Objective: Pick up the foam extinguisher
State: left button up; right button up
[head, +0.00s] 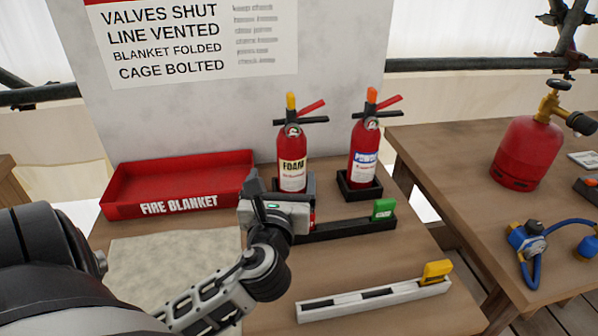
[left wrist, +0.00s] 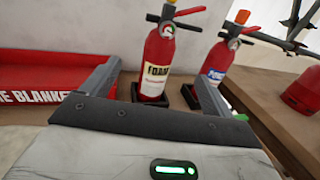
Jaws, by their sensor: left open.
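The foam extinguisher (head: 293,153) is a red cylinder with a cream FOAM label, black handle and yellow top. It stands upright in a black holder on the wooden table. My left gripper (head: 262,190) is in front of it and to its left in the head view. In the left wrist view the foam extinguisher (left wrist: 157,62) shows between the two open fingers (left wrist: 153,85), beyond their tips, with nothing held. Its base is partly hidden behind my gripper in the head view. My right gripper does not show.
The powder extinguisher (head: 365,150), with an orange top, stands close to the right. A red fire blanket tray (head: 177,207) is at left. A black rail with a green block (head: 383,209) and a white rail with a yellow block (head: 436,271) lie in front. A red gas cylinder (head: 524,152) stands on another table.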

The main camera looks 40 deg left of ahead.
aim_at(291, 137)
pick_arm(q)
jog(key=x, duration=1.6)
jog(key=shift+w+f, duration=0.1)
jog(key=shift+f, duration=0.1)
jog(key=shift+d, duration=0.1)
jog(key=shift+c, duration=0.4)
grip_shut()
jog(key=shift+r, duration=0.2)
